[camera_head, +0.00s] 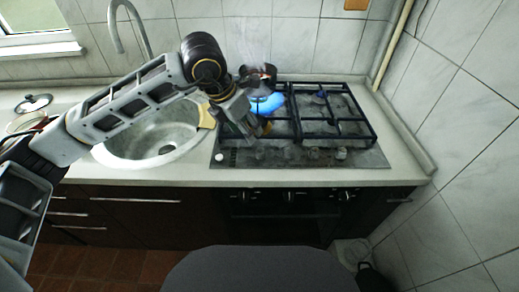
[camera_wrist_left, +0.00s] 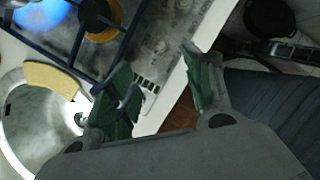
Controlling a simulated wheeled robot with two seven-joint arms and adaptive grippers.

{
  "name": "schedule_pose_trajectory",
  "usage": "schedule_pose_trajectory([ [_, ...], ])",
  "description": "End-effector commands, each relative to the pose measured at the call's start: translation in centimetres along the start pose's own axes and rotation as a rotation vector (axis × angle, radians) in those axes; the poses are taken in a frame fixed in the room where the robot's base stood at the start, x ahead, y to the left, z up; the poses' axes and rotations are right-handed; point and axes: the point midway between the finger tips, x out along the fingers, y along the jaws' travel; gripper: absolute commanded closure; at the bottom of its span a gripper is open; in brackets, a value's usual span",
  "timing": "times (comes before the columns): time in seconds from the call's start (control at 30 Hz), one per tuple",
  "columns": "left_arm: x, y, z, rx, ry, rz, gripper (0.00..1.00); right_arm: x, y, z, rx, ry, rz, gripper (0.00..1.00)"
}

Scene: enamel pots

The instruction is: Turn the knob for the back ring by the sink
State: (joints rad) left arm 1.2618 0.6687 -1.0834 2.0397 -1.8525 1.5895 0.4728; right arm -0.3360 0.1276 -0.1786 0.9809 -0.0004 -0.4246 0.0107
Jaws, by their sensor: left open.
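The gas hob (camera_head: 300,158) is set in the counter to the right of the sink. A bright blue glow like a flame (camera_head: 266,104) shows at its back ring by the sink and also in the wrist view (camera_wrist_left: 40,14). A pale knob (camera_head: 219,157) stands at the hob's front left corner, and greyer knobs (camera_head: 341,153) stand further right. Which knob serves the back ring is not clear. My left gripper (camera_head: 258,132) is above the hob's front left part. Its green-padded fingers (camera_wrist_left: 162,88) are apart and empty, touching no knob that I can see.
Dark pan grates (camera_head: 330,128) rise over the hob. A dark pot (camera_head: 258,73) stands at the back, partly hidden. The round sink (camera_head: 150,140) with a tall tap (camera_head: 115,30) lies left, with a yellow sponge (camera_head: 207,116) at its edge. A tiled wall closes the right side.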

Motion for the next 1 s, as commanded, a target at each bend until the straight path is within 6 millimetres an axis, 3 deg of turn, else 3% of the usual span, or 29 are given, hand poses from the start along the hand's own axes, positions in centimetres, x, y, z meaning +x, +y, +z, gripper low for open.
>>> schedule_pose_trajectory([
  [0.37, 2.5, 0.0, 0.0, -0.001, 0.002, -0.002, 0.49, 0.0, 0.0, 0.0, 0.000, 0.000, 0.000, 0.60],
  [1.0, 10.9, -0.1, -0.1, -0.001, 0.002, -0.002, 0.49, 0.0, 0.0, 0.0, 0.000, 0.000, 0.000, 0.60],
])
